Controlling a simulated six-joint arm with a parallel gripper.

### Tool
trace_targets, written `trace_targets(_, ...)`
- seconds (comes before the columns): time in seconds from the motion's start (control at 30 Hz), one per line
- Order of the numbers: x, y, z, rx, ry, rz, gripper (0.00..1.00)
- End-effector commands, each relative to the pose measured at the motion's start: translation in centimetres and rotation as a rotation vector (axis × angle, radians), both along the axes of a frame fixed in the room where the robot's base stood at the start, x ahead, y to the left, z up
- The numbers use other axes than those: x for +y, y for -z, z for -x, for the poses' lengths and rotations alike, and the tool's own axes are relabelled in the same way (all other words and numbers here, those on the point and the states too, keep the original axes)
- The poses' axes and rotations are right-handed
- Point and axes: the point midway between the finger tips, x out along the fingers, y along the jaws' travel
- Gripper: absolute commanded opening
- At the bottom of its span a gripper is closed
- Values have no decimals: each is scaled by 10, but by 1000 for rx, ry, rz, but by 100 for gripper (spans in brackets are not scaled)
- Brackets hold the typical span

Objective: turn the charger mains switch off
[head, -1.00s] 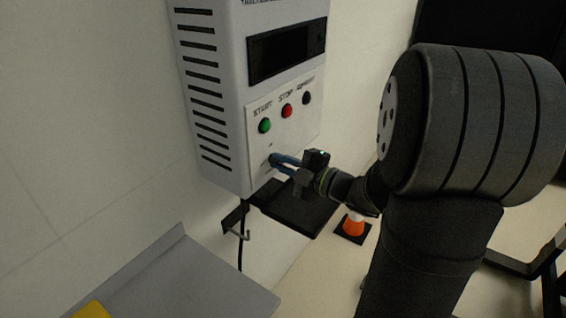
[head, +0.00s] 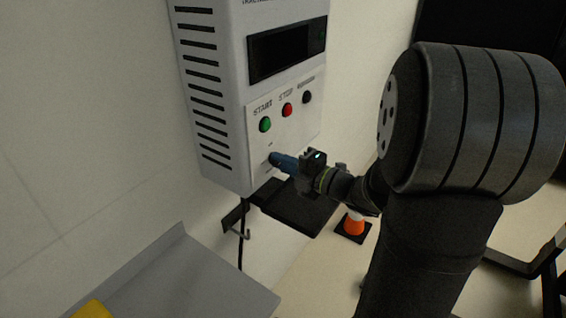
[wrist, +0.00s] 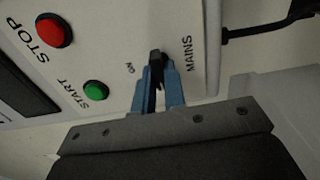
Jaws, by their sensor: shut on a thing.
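The charger (head: 222,100) is a pale box on the wall with a dark display, a green START button (head: 265,125) and a red STOP button (head: 287,110). In the wrist view, the black mains switch (wrist: 155,56) sits between the ON and MAINS labels. My gripper (wrist: 158,75) has blue fingers, which are shut on the switch. In the head view my gripper (head: 275,160) meets the lower front panel and hides the switch. The switch's exact setting cannot be told.
A grey tray (head: 215,285) juts from the wall below left, with a hook (head: 240,232) and a black cable near it. A dark flat panel (head: 300,208) lies below the charger. An orange cone (head: 354,226) stands on the floor.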

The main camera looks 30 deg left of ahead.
Motion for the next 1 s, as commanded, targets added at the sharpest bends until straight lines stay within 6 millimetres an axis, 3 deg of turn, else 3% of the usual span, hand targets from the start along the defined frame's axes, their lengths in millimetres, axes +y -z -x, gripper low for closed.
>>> trace_targets(0.23, 0, 0, 0, -1, 0, 0, 0)
trace_targets(0.27, 0, 0, 0, -1, 0, 0, 17)
trace_targets(0.33, 0, 0, 0, 0, 0, 0, 30)
trace_targets(0.37, 0, 0, 0, 0, 0, 0, 33)
trace_targets(0.73, -5, 0, -1, 1, 2, 0, 33)
trace_targets(1.0, -44, 0, -2, 0, 6, 0, 33)
